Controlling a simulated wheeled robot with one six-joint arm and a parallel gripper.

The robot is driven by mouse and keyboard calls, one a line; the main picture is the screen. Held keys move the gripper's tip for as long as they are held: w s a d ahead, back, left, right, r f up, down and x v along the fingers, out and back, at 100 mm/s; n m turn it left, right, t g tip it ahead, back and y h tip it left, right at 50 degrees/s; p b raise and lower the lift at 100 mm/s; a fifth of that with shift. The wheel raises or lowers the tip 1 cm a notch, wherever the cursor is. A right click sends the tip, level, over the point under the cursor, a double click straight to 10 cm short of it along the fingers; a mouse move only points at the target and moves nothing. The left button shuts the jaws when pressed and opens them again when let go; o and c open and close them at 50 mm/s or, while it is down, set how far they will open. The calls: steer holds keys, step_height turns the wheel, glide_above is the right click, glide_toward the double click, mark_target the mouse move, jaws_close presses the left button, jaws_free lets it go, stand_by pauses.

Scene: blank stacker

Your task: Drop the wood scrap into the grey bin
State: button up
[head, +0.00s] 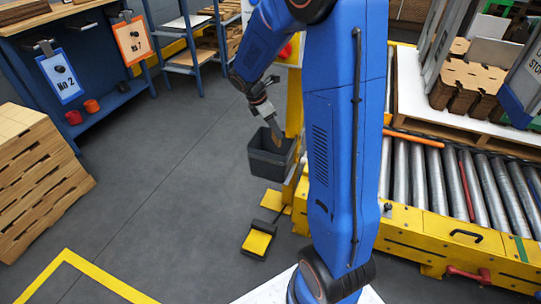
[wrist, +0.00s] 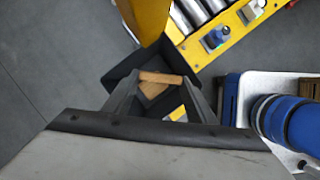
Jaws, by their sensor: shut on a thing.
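The wood scrap (wrist: 162,77) is a small tan piece between my fingertips in the wrist view. My gripper (wrist: 161,82) is shut on it. More tan wood shows just below it there; I cannot tell whether that is another face or a separate piece. The grey bin (head: 270,161) is a dark open-topped box by the yellow post in the head view. My gripper (head: 275,130) points down over its opening there. The bin's dark wall (wrist: 122,73) shows behind the scrap in the wrist view. My fingers and wrist hide part of the bin's inside.
A yellow post (head: 294,100) stands beside the bin. A black foot pedal with a yellow top (head: 258,242) lies on the floor in front. A roller conveyor (head: 440,180) runs at the right, and stacked wood (head: 35,185) stands at the left.

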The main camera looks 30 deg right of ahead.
steer(key=shift+f, duration=1.15)
steer(key=o, duration=1.1)
steer(key=v, duration=0.7)
steer(key=shift+r, duration=0.2)
steer(key=shift+s+a, duration=0.1)
